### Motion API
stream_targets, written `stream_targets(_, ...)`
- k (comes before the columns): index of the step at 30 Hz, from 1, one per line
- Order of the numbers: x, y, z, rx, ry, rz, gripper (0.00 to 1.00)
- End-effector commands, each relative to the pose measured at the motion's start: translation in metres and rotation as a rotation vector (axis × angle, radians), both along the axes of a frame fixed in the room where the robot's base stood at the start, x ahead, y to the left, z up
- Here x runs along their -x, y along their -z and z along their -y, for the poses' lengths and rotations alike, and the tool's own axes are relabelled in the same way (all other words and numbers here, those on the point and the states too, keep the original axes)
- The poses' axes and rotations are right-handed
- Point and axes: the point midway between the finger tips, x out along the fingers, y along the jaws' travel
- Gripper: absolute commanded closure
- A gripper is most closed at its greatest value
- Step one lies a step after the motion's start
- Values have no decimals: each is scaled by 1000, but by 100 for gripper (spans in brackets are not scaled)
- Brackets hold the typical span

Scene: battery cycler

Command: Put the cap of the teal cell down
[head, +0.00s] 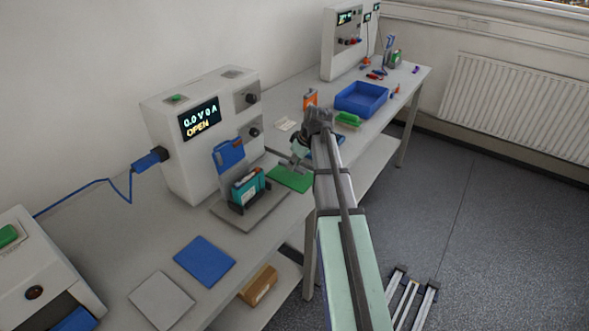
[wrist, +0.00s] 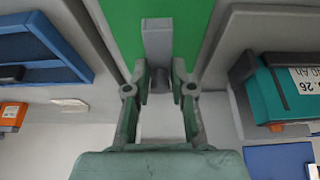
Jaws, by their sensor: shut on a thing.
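The teal cell (head: 247,187) stands in a holder in front of the cycler, and it also shows at the right of the wrist view (wrist: 288,90). My gripper (head: 298,158) is over the far edge of the green mat (head: 291,180), to the right of the cell. In the wrist view my gripper (wrist: 160,72) is shut on a small grey piece, seemingly the cap (wrist: 157,42), with the green mat behind it. I cannot tell whether the cap touches the mat. A dark part shows at the cap's lower end.
The cycler (head: 190,150) with its lit display stands behind the cell. A blue mat (head: 204,261) and a pale mat (head: 161,301) lie at the near left. A blue tray (head: 361,99) and an orange-topped cell (head: 310,98) are farther along the bench.

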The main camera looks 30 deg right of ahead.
Motion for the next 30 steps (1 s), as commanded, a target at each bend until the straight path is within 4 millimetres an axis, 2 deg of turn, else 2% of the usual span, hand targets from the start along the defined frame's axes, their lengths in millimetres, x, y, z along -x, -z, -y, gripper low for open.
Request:
stream_targets(8, 0, 30, 0, 0, 1, 0, 96)
stream_targets(19, 0, 34, 0, 0, 1, 0, 96)
stream_targets(20, 0, 33, 0, 0, 1, 0, 70)
stream_targets(21, 0, 33, 0, 0, 1, 0, 56)
stream_targets(22, 0, 33, 0, 0, 1, 0, 52)
stream_targets(30, 0, 33, 0, 0, 1, 0, 52)
